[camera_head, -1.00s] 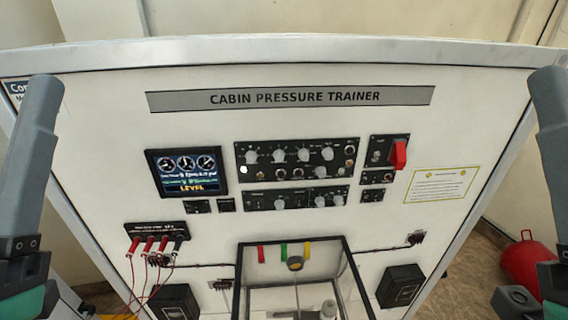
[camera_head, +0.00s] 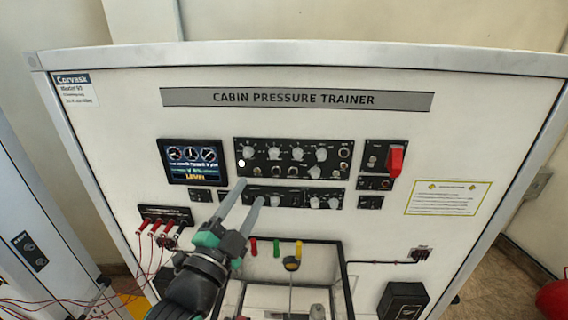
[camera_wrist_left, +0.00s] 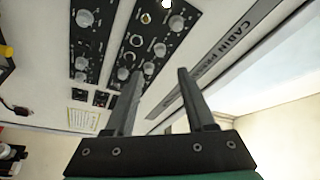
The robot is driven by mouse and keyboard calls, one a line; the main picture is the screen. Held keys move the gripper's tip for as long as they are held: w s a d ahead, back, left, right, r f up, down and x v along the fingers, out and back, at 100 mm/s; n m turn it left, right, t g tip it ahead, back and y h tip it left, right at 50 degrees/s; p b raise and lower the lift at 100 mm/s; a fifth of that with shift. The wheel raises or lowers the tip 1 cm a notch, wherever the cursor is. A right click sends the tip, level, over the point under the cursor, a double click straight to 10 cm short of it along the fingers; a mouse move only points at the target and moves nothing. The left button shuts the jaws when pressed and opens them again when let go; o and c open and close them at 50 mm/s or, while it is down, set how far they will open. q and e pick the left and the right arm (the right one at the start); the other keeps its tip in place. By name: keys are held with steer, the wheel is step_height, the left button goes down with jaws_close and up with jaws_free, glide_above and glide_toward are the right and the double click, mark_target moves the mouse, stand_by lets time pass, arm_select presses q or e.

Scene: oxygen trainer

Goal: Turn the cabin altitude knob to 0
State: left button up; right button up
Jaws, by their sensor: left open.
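The upper knob panel (camera_head: 294,157) is black and carries a row of several pale round knobs, with smaller controls below. The lower knob panel (camera_head: 294,198) also has several pale knobs. The knob labels are too small to read, so I cannot tell which is the cabin altitude knob. My left gripper (camera_head: 250,190) is open and empty, its fingertips at the left part of the lower panel in the head view. The left wrist view shows its fingers (camera_wrist_left: 159,74) spread apart, with pale knobs (camera_wrist_left: 160,49) beyond them. My right gripper is out of view.
A display screen (camera_head: 194,162) is left of the panels. A red guarded switch (camera_head: 395,161) is on the right. Red-plugged leads (camera_head: 160,228) hang at lower left. A framed clear-fronted chamber (camera_head: 325,262) sits below the panels.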

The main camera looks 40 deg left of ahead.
mark_target(272, 156)
arm_select(q)
steer(key=p+x, duration=0.2)
steer(key=x, duration=0.8)
steer(key=shift+w+r+p, duration=0.1)
steer(key=shift+r+p, duration=0.1)
steer(key=shift+p, duration=0.1)
steer(key=shift+w+a, duration=0.25)
steer(key=shift+w, duration=0.35)
jaws_close()
